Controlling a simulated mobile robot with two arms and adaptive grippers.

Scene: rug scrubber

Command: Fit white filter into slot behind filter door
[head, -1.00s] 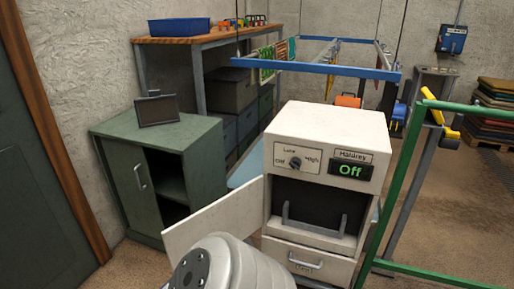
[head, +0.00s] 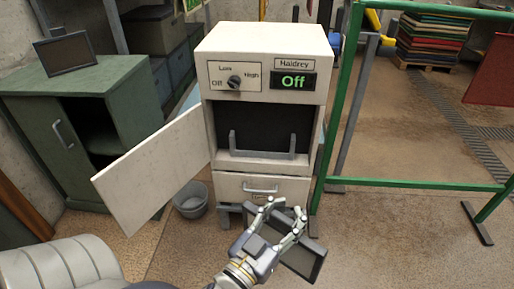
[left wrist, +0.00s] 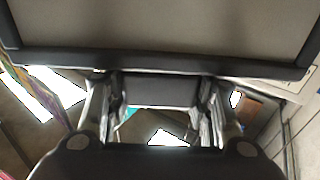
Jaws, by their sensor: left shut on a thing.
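The cream machine (head: 265,50) has its display reading Off. Its white filter door (head: 155,170) is swung open to the left. The slot (head: 262,125) behind it is a dark opening with a grey U-shaped bracket (head: 262,155) at its front, and no filter shows in it. My left gripper (head: 286,213) is shut on a dark-framed filter (head: 304,262), tilted in front of and below the slot, apart from the machine. In the left wrist view, the held filter (left wrist: 160,28) shows a pale grey panel in a dark frame beyond the fingers (left wrist: 160,105). My right gripper is out of view.
A drawer (head: 262,187) is closed below the slot. A grey bucket (head: 190,200) stands on the floor under the open door. Another dark-framed panel (head: 66,53) leans on the green cabinet (head: 110,85). A green rail (head: 410,184) stands at the right. Floor in front is clear.

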